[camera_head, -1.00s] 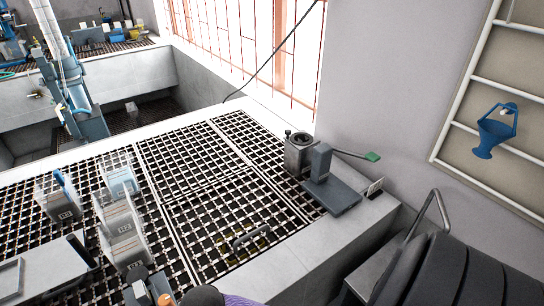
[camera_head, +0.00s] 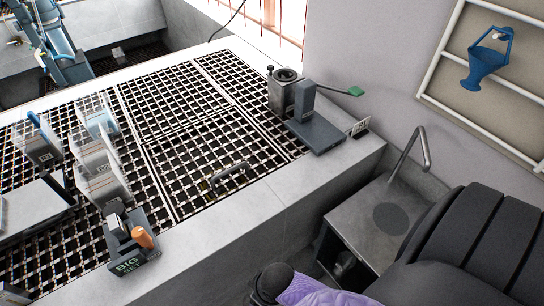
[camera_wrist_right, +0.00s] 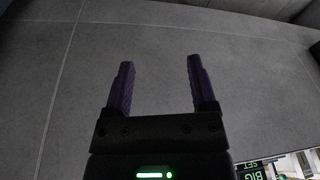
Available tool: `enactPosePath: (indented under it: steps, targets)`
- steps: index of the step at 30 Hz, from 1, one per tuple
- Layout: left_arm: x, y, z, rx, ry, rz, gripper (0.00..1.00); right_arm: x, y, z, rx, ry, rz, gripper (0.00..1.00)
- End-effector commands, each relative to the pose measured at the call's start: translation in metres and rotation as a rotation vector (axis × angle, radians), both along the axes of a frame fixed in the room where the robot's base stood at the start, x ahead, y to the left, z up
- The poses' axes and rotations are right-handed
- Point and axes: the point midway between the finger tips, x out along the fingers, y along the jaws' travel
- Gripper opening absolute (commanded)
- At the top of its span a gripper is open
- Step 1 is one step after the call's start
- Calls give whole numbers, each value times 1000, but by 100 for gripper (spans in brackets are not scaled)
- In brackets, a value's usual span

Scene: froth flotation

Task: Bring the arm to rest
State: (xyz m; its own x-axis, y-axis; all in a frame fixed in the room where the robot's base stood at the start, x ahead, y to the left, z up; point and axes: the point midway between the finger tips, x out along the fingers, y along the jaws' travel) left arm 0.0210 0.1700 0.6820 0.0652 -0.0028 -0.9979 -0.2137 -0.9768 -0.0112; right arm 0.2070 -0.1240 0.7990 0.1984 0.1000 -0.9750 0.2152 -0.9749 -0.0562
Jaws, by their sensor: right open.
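My right gripper (camera_wrist_right: 160,62) shows in the right wrist view with its two dark purple fingers apart and nothing between them. It faces a plain grey surface (camera_wrist_right: 240,70), and I see no contact with it. In the head view a purple and black part of my right arm (camera_head: 310,290) shows at the bottom edge, in front of the bench's side wall. My left gripper is in neither current view.
The bench's dark grating (camera_head: 190,140) holds several clear containers (camera_head: 100,170) at left and a small stand labelled BIG (camera_head: 130,245). A grey device (camera_head: 310,115) stands at the bench's far corner. A metal sink (camera_head: 370,225) is at right.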

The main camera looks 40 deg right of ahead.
Motion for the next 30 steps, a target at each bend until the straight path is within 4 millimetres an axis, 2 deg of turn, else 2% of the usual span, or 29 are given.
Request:
enactPosePath:
  steps: [15, 16, 17, 20, 21, 24, 27, 30]
  targets:
    - [0, -1, 0, 1, 0, -8, 64, -1, 0, -1, 0, 0, -1, 73]
    - [-1, 4, -4, 10, 2, -16, 64, -6, -3, -12, -6, 9, -4, 73]
    - [-2, 6, -9, 15, 5, -17, 64, -14, -7, -27, -16, 22, -8, 73]
    - [-4, 12, -26, 23, 12, -17, 64, -57, -25, -87, -57, 63, -20, 73]
    - [-5, 13, -33, 25, 13, -16, 64, -78, -32, -109, -73, 78, -19, 73]
    - [-6, 14, -47, 26, 17, -15, 64, -135, -46, -150, -102, 119, -5, 73]
    - [-7, 13, -54, 24, 20, -17, 64, -176, -53, -168, -113, 145, 10, 73]
    - [-7, 12, -54, 22, 17, -19, 64, -192, -55, -171, -116, 152, 18, 73]
